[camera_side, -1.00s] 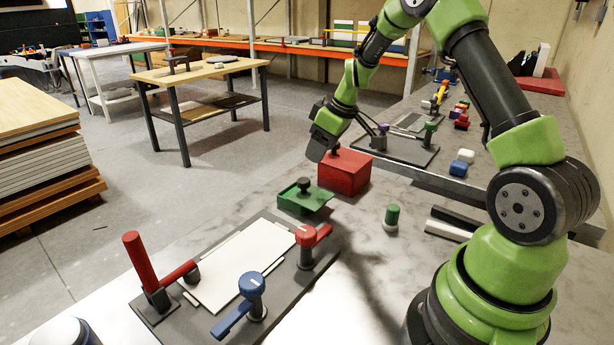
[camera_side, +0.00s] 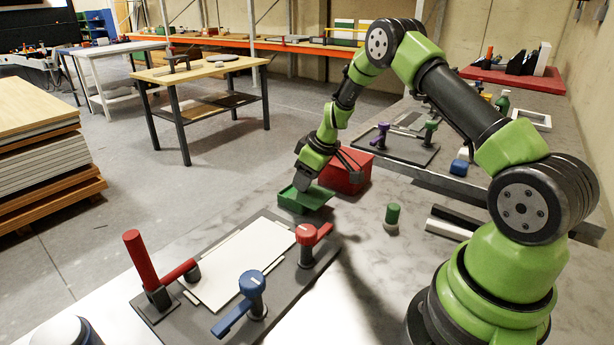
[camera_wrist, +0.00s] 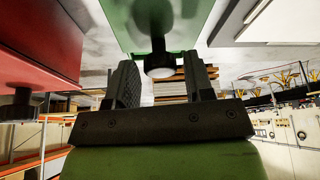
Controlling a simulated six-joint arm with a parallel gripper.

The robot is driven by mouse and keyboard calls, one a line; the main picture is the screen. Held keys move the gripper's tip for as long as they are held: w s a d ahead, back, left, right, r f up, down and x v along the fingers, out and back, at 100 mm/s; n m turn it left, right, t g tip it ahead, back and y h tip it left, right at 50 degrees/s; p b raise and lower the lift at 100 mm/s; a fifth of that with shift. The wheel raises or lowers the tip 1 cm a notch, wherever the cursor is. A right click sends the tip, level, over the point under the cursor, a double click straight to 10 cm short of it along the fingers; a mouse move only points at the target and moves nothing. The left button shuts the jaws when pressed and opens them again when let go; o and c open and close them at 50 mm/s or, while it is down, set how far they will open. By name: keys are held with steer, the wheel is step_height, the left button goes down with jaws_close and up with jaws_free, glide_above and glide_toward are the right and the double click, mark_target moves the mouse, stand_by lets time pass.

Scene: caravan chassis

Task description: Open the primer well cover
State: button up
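The green box (camera_side: 291,205) with a green lid stands on the grey bench. Its black knob (camera_wrist: 157,50) shows in the wrist view. In the side view my gripper (camera_side: 303,184) is low over the lid and hides the knob. In the wrist view my gripper (camera_wrist: 160,68) is open, one finger on each side of the knob, with gaps visible. The red box (camera_side: 345,178) stands just behind the green one; its black knob (camera_wrist: 20,108) shows at left in the wrist view. I cannot tell which box is the primer well.
A dark fixture with a white panel (camera_side: 240,265), a red lever (camera_side: 140,262), a blue lever (camera_side: 250,285) and a red clamp (camera_side: 308,240) lies in front. A small green-topped cylinder (camera_side: 392,217) stands to the right. Bench between the boxes and cylinder is clear.

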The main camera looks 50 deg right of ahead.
mark_target(312, 196)
jaws_close()
steer(key=shift+s+r, duration=0.1)
steer(key=shift+s, duration=1.7)
steer(key=shift+o, duration=1.5)
jaws_free()
steer(key=v, duration=0.9)
steer(key=shift+r, duration=0.4)
steer(key=shift+s, duration=0.1)
